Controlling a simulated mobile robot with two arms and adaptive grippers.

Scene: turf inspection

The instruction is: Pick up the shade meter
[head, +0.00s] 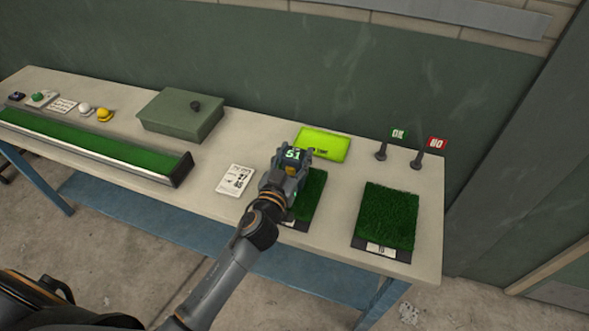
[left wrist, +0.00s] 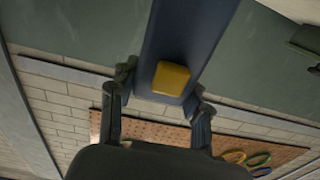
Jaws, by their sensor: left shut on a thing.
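The shade meter (head: 293,154) is a dark blue-grey device with a lit green display that seems to read 51. My left gripper (head: 283,174) is shut on it, above the left turf sample (head: 311,193). In the left wrist view the meter (left wrist: 188,40) is a long dark blue body with a yellow button, between the two fingers of my gripper (left wrist: 158,97). The arm and gripper hide part of the left turf sample, and I cannot tell the gap beneath the meter. My right gripper is not in view.
A bright green tray (head: 322,144) lies behind the gripper. A second turf sample (head: 388,215) and two small signs, OK (head: 399,134) and NO (head: 436,143), stand to the right. A printed card (head: 235,180), a green box (head: 180,115) and a long turf strip (head: 90,143) are left.

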